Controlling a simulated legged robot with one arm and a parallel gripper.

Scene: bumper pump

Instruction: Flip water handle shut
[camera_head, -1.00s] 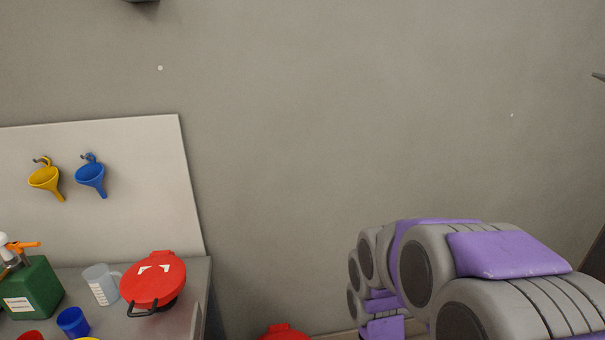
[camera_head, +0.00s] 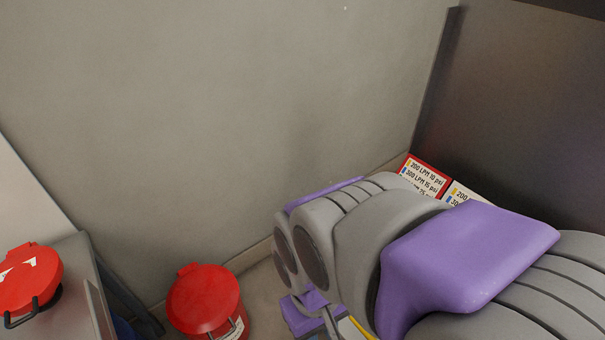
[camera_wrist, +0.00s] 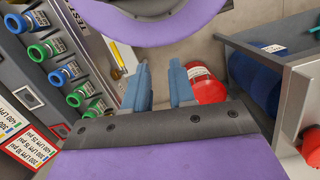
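My gripper (camera_wrist: 160,82) shows in the wrist view with its two blue-grey fingers apart and nothing between them. In that view a small yellow lever-like piece (camera_wrist: 117,54) lies left of the fingers, apart from them, beside a panel with blue and green capped fittings (camera_wrist: 73,81). I cannot tell for sure that this is the water handle. In the head view my own arm covers the lower right, and a bit of yellow (camera_head: 357,329) shows at its lower edge. The gripper's fingertips are not clear there.
A red lidded bucket (camera_head: 204,300) stands on the floor by the wall and also shows behind the right finger in the wrist view (camera_wrist: 206,84). A grey bench (camera_head: 80,290) with a red-lidded pot (camera_head: 28,280) is at left. Signs (camera_head: 425,176) stand at right by a dark panel (camera_head: 525,100).

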